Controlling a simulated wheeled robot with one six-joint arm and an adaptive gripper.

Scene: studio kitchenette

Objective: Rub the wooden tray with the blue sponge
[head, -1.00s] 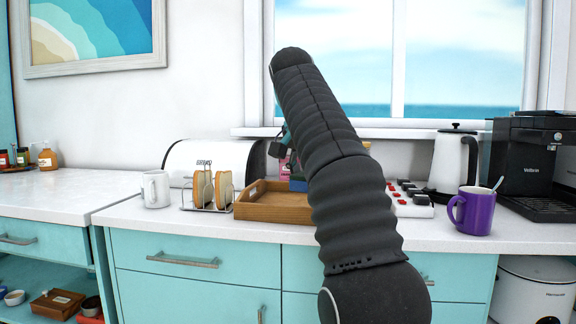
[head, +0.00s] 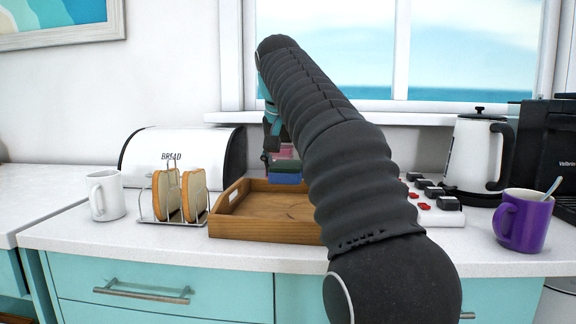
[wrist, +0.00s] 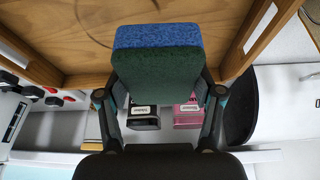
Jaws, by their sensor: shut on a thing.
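The wooden tray (head: 262,229) lies on the white counter, its right part hidden behind my arm in the head view. In the wrist view its bare floor (wrist: 68,30) shows a dark curved mark. My gripper (wrist: 160,92) is shut on the blue sponge (wrist: 157,36), which has a dark green face towards the wrist camera. In the head view the sponge (head: 285,178) shows at the back part of the tray, below my gripper (head: 273,148). I cannot tell whether it touches the tray floor.
A toast rack (head: 160,207) with bread and a white mug (head: 105,195) stand left of the tray, before a bread bin (head: 190,152). A pink box (wrist: 187,115) and a black box (wrist: 144,118) are behind the tray. A purple mug (head: 522,222) and kettle (head: 478,150) stand right.

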